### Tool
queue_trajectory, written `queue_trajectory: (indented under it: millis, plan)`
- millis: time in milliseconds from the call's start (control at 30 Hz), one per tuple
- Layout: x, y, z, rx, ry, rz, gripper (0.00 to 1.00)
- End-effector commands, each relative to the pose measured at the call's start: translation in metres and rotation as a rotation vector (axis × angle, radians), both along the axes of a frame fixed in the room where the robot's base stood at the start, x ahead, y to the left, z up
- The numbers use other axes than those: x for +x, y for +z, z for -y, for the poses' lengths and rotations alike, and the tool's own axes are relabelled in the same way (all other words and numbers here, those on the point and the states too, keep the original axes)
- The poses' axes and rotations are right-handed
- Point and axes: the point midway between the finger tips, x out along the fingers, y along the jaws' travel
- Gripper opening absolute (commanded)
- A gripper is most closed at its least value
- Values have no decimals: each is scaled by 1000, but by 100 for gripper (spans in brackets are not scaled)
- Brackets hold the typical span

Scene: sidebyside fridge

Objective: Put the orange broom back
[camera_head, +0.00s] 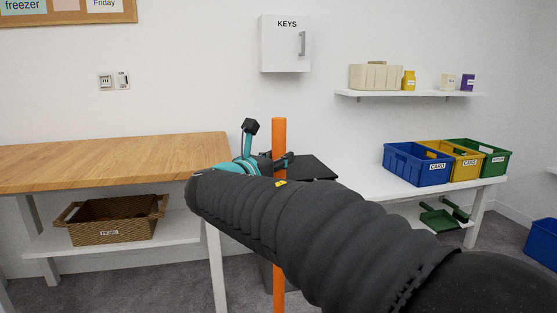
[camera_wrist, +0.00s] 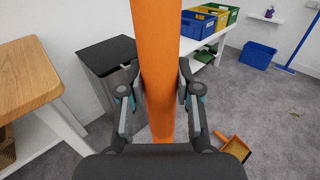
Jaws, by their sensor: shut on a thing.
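The orange broom shows as a tall, upright orange handle (camera_head: 279,140) in the head view, partly covered by my arm. In the wrist view its handle (camera_wrist: 160,40) runs from the top edge down between the fingers. My gripper (camera_head: 276,160) is shut on this handle, with one finger on each side in the wrist view (camera_wrist: 160,88). The broom's lower end and head are hidden in both views.
A wooden-topped table (camera_head: 110,158) with a basket (camera_head: 112,220) stands left. A dark bin (camera_wrist: 112,70) is close behind the broom. Crates (camera_head: 415,165) sit on a white bench. An orange dustpan (camera_wrist: 236,148) and a blue crate (camera_wrist: 257,55) lie on open carpet; a blue pole (camera_wrist: 304,42) leans right.

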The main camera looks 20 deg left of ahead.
Motion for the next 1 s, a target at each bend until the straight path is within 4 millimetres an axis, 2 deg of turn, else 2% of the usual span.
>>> queue_trajectory:
  millis: [267, 300, 367, 767, 867, 1000]
  plan:
    - [0, -2, 0, 1, 0, 2, 0]
    - [0, -2, 0, 0, 0, 0, 43]
    - [0, -2, 0, 0, 0, 0, 58]
    - [-2, 2, -1, 1, 1, 0, 58]
    - [-13, 1, -4, 1, 4, 0, 58]
    - [-39, 2, -10, 1, 5, -1, 58]
